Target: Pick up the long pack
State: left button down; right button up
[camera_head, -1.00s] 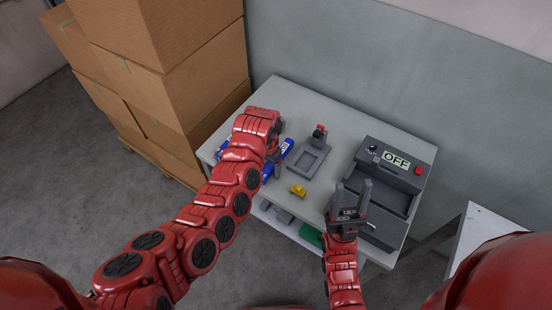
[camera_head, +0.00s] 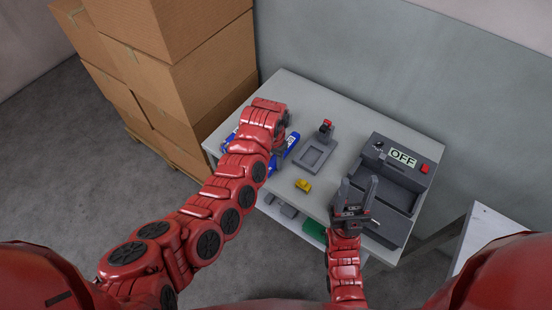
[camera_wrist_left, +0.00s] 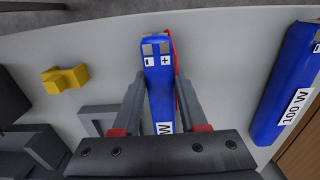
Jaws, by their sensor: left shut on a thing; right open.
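A blue pack (camera_wrist_left: 160,80) with plus and minus terminals and a partly covered "W" label lies between the fingers of my left gripper (camera_wrist_left: 161,95), which is shut on it. In the head view its blue end (camera_head: 291,141) shows beside my left gripper (camera_head: 279,150); my red arm hides much of the rest. A second blue pack (camera_wrist_left: 284,88), labelled "100 W", lies at the right of the left wrist view. I cannot tell which pack is longer. My right gripper (camera_head: 358,192) is open and empty over the table's front right.
The grey table (camera_head: 330,100) also bears a yellow piece (camera_head: 303,185), a grey fixture (camera_head: 316,156) with a red-topped part, and a grey box (camera_head: 402,173) reading "OFF". Cardboard boxes (camera_head: 180,70) stand left of the table, a wall behind.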

pick_arm(q)
notch_tip(320, 180, up, 5)
jog(key=shift+w+f+b, duration=0.1)
jog(key=shift+f+b, duration=0.1)
jog(key=shift+b, duration=0.6)
notch_tip(320, 180, up, 4)
jog(key=shift+r+p, duration=0.2)
jog(key=shift+p, duration=0.15)
jog(key=shift+r, duration=0.45)
